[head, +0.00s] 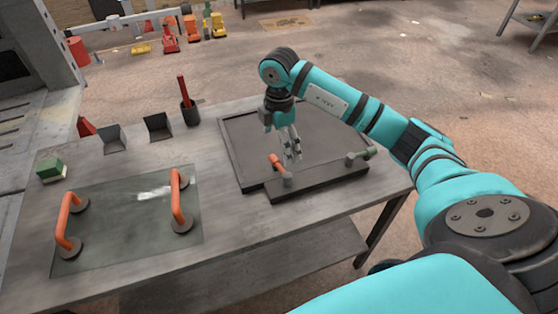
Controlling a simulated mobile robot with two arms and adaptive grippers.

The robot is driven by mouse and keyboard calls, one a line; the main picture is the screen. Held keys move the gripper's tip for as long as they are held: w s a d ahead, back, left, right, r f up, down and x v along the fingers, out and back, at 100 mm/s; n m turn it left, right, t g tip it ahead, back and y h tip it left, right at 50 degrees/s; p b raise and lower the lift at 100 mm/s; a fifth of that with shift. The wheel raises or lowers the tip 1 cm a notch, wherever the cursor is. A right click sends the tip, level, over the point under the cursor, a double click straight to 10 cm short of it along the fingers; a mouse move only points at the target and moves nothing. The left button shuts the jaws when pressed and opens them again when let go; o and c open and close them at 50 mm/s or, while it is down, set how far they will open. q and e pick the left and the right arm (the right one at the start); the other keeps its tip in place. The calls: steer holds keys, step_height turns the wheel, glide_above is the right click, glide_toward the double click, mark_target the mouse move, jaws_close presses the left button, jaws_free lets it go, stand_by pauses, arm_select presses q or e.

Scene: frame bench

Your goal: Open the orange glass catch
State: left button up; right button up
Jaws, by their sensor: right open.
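The orange glass catch (276,162) sits near the left end of the dark bar at the front of the grey frame (230,165) on the bench. Its orange lever is tilted up and to the left from a round grey pivot. My right gripper (292,155) points down just behind and to the right of the catch, with its fingers apart and empty. I cannot tell if a finger touches the lever. A second catch with a greenish tip (363,155) sits at the right end of the bar. My left gripper is not in view.
A glass pane (125,225) with two orange suction handles (66,222) lies on the left of the bench. A green-and-white block (51,170), two dark angled holders (158,126) and a cup with a red tool (188,110) stand along the back.

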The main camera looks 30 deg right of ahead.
mark_target(279, 166)
step_height(279, 166, down, 8)
steer(key=shift+f+p, duration=0.2)
steer(key=shift+p, duration=0.5)
steer(key=shift+r, duration=0.1)
steer(key=c, duration=1.4)
steer(key=shift+c, duration=0.2)
